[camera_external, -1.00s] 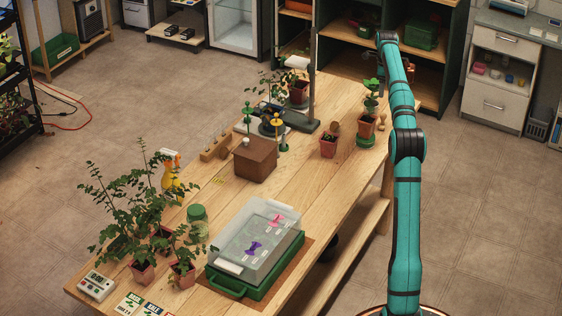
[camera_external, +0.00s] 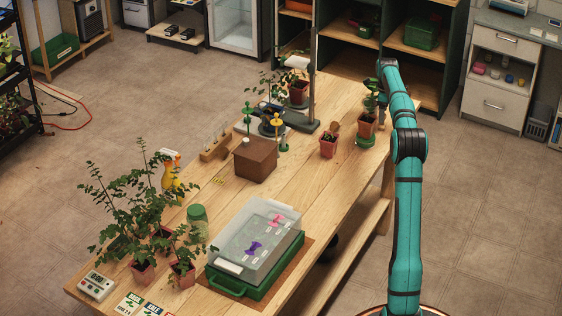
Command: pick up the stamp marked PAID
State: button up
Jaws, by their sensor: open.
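My gripper (camera_external: 382,119) points down at the table's right edge, just right of a potted plant. It is small and dark in this view, and its jaws are open. A small wooden-handled piece that looks like a stamp stood at this spot a second ago; the gripper now covers most or all of it. I cannot read any PAID marking, and I cannot tell whether the jaws are around the piece or above it.
The potted plant on a green base (camera_external: 366,124) stands close left of my gripper. A brown box (camera_external: 255,160), a clear-lidded green case (camera_external: 254,243) and leafy plants occupy the wooden table (camera_external: 310,205). Shelving stands behind.

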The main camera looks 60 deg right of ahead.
jog(key=shift+s+f, duration=0.15)
jog(key=shift+f, duration=2.45)
jog(key=c, duration=1.1)
